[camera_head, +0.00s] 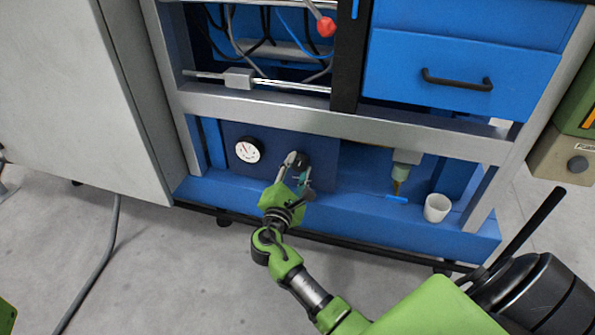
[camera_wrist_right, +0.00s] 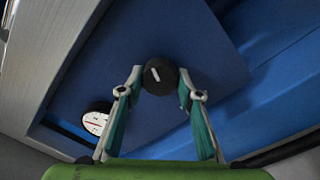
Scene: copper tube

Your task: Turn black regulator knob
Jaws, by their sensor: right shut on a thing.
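The black regulator knob (camera_head: 302,160) sits on the dark blue panel at the bottom of the machine. In the right wrist view the knob (camera_wrist_right: 160,75) shows a white mark on its face, slanted slightly from upright. My right gripper (camera_head: 297,160) is at the knob, with its two fingertips on either side of it. In the right wrist view the gripper (camera_wrist_right: 160,80) is shut on the knob. My left gripper is not in view.
A silver frame bar (camera_head: 330,125) runs above the panel. A white cup (camera_head: 437,208) stands on the blue shelf (camera_head: 350,215) at the right. A blue drawer (camera_head: 460,85) with a black handle is above. A grey cabinet (camera_head: 75,90) stands at the left.

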